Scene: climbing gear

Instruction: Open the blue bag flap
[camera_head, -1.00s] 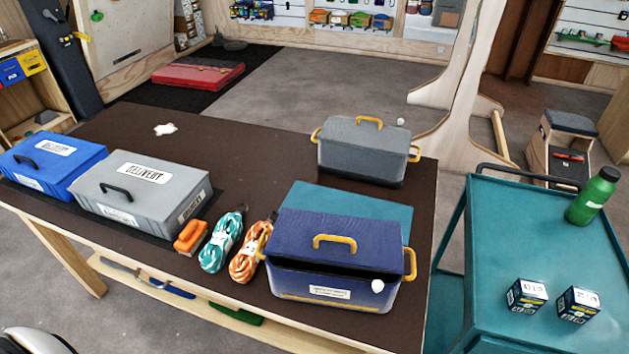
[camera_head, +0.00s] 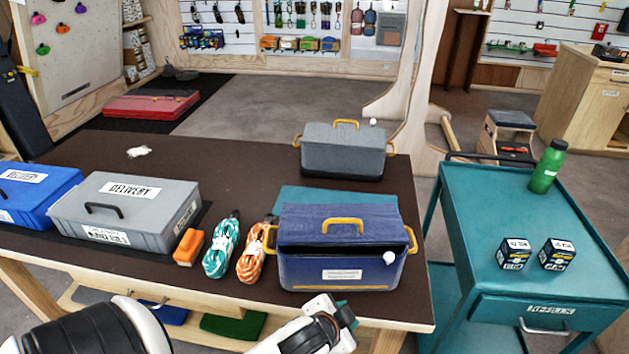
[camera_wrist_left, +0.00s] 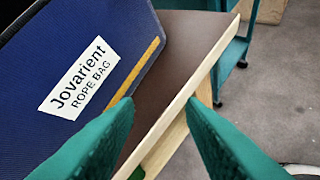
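The blue bag (camera_head: 340,272) stands at the table's front right. Its flap (camera_head: 310,222) lies over the top with a yellow handle, and a dark gap shows under its front edge. A white knob (camera_head: 389,258) is at the gap's right end. My left gripper (camera_head: 345,308) is just in front of and below the bag's front, apart from it. In the left wrist view, its green fingers (camera_wrist_left: 160,105) are open with nothing between them, and the bag's labelled front (camera_wrist_left: 60,100) is to the left. My right gripper is not in view.
A grey bag (camera_head: 343,152) stands behind on the table (camera_head: 230,160). Rope coils (camera_head: 222,248), an orange block (camera_head: 189,247) and a grey delivery box (camera_head: 125,205) are to the left. A teal cart (camera_head: 500,210) with two small boxes and a green bottle stands right.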

